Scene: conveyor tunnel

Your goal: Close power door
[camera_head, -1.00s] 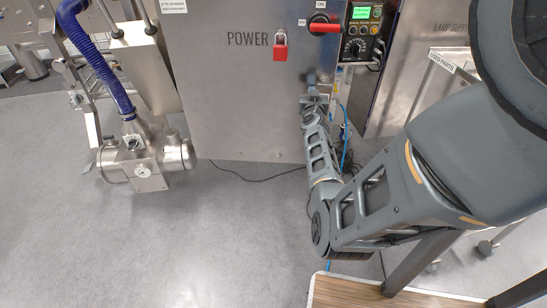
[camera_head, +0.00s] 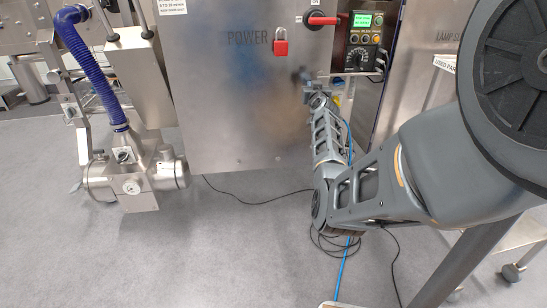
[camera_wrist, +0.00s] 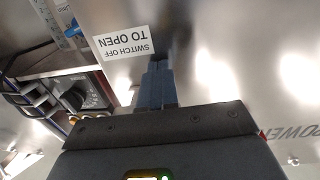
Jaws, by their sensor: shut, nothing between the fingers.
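My gripper (camera_head: 304,75) is at the door's right side, below the red handle, small and partly hidden by my arm. In the wrist view, my gripper (camera_wrist: 157,66) is shut and empty, with its fingertips close to the door's shiny face (camera_wrist: 215,60), beside a "SWITCH OFF TO OPEN" label (camera_wrist: 124,43). I cannot tell whether they touch it.
A control unit (camera_head: 358,42) with a green screen and dial sits right of the door. A blue hose (camera_head: 90,65) runs to a steel pump (camera_head: 130,175) at left. Cables (camera_head: 345,240) lie on the floor. A steel cart (camera_head: 520,250) stands right. Open floor lies front left.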

